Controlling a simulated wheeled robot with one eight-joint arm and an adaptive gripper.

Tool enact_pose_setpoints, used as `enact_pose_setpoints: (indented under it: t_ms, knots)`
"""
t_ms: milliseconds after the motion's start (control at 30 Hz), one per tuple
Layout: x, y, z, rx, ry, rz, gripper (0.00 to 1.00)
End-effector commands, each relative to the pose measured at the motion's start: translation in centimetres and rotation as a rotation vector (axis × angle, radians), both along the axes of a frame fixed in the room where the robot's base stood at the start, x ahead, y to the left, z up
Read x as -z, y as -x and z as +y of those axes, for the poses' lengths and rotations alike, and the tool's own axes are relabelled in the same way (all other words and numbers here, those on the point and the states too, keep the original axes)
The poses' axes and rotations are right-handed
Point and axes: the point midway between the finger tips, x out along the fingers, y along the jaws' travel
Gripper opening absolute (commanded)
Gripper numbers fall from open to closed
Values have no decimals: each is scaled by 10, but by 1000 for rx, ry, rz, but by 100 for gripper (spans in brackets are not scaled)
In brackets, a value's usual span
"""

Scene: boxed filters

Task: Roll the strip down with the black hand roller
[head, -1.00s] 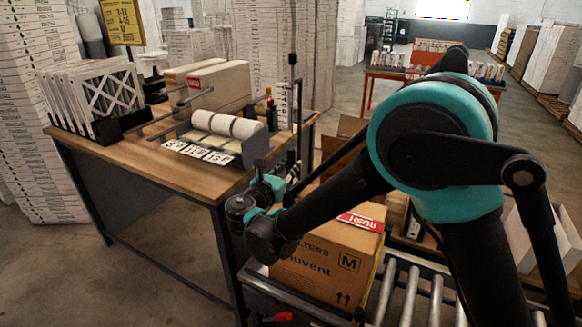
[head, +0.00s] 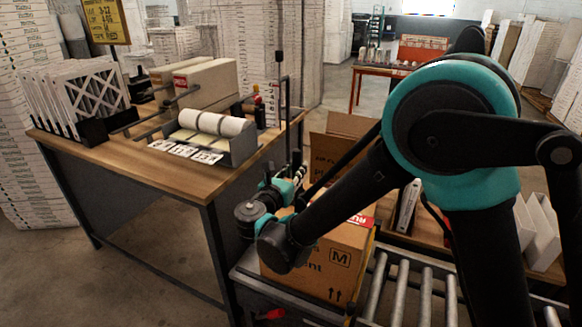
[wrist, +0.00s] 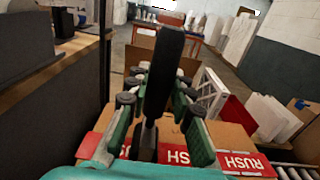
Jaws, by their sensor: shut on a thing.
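The black hand roller (wrist: 165,65) stands upright between the fingers of my gripper (wrist: 158,100), which is shut on it. In the head view my gripper (head: 290,184) is above the left part of a brown carton (head: 335,262) marked M. A red strip with white RUSH lettering (wrist: 240,162) lies across the carton top, and its end shows in the head view (head: 362,220). My gripper and the roller hide the strip's middle in the wrist view. I cannot tell whether the roller touches the strip.
A wooden bench (head: 150,172) at left holds a label dispenser (head: 230,145), boxes and a rack of filters (head: 90,100). An open carton (head: 335,148) and white filters (head: 540,235) are behind and to the right.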

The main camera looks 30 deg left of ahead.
Motion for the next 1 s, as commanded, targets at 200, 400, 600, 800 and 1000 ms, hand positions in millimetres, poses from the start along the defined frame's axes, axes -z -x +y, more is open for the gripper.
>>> enact_pose_setpoints:
  t_ms: [200,400,600,800,1000]
  knots:
    - [2,-1,-7,0,0,6,0]
    - [1,-2,-21,-1,-1,6,0]
    - [0,-3,-30,-1,-1,6,0]
    - [-1,-4,-37,0,0,5,0]
    - [-2,-6,-51,1,-1,4,0]
